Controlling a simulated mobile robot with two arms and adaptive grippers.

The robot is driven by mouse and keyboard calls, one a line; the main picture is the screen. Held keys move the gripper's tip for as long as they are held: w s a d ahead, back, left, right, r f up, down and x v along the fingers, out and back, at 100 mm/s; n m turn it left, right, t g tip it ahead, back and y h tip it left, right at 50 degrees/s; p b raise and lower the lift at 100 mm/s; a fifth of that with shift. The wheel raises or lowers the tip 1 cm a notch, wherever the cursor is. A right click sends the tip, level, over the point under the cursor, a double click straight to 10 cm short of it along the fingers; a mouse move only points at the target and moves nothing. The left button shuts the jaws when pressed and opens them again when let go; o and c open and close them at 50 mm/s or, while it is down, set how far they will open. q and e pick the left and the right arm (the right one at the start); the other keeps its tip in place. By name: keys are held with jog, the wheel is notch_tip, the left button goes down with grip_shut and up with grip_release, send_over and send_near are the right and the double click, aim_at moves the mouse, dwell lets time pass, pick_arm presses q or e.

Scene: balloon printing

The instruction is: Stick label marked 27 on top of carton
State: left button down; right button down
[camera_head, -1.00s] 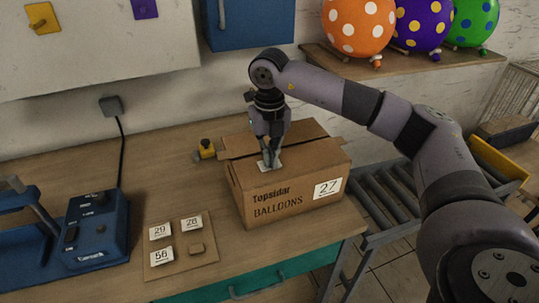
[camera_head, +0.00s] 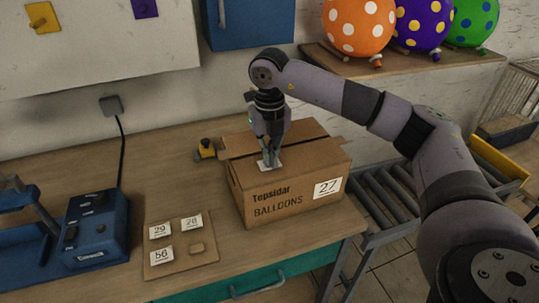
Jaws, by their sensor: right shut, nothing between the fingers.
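The brown cardboard carton (camera_head: 290,183) stands on the workbench, with "Topsidar BALLOONS" and a white 27 mark (camera_head: 327,188) on its front. A small white label (camera_head: 268,166) lies on the carton's top near the front edge. Its print is too small and covered to read. My right gripper (camera_head: 270,162) points straight down with its fingertips at this label. It is shut with nothing held, and it partly hides the label. My left gripper does not show.
A label board (camera_head: 181,262) left of the carton holds labels 29, 28 and 56 and a bare brown block. A blue machine (camera_head: 99,233) stands further left. A roller conveyor (camera_head: 385,200) lies to the right.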

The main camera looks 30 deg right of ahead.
jog(key=shift+s+f, duration=0.1)
jog(key=shift+r+p, duration=2.45)
jog(key=shift+r, duration=1.15)
jog(key=shift+f, duration=0.1)
